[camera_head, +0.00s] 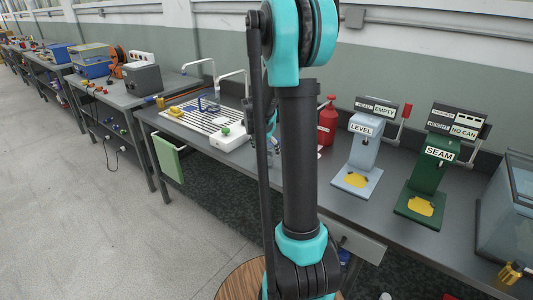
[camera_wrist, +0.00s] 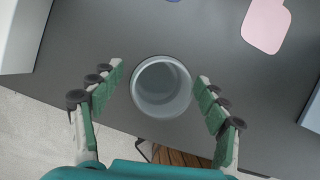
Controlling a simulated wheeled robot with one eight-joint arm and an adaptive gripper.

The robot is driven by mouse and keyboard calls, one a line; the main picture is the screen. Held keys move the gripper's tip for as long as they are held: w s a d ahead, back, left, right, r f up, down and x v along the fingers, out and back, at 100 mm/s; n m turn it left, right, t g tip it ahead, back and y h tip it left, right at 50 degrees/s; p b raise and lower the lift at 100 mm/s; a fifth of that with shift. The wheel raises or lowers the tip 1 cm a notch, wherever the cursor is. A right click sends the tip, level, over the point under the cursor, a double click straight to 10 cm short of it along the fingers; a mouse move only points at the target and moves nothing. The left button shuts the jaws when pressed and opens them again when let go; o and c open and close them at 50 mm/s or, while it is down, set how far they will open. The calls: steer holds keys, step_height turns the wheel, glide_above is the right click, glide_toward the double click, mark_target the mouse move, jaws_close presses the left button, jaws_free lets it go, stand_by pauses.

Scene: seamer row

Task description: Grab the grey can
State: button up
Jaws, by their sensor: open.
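A grey open-topped can (camera_wrist: 161,88) stands on the dark grey bench top in the wrist view, seen from above into its hollow inside. My gripper (camera_wrist: 160,78) is open, with one green-padded finger to the left of the can and one to the right. A gap shows between each finger and the can's wall. In the head view I cannot make out the can; my own arm covers that part of the bench.
A pink flat piece (camera_wrist: 266,24) lies beyond the can. A pale block (camera_wrist: 20,35) stands at left. In the head view, a red bottle (camera_head: 327,122), a LEVEL machine (camera_head: 362,150), a green SEAM machine (camera_head: 430,175) and a striped tray (camera_head: 197,117) occupy the bench (camera_head: 320,185).

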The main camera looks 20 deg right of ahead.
steer(key=shift+f, duration=0.1)
steer(key=c, duration=1)
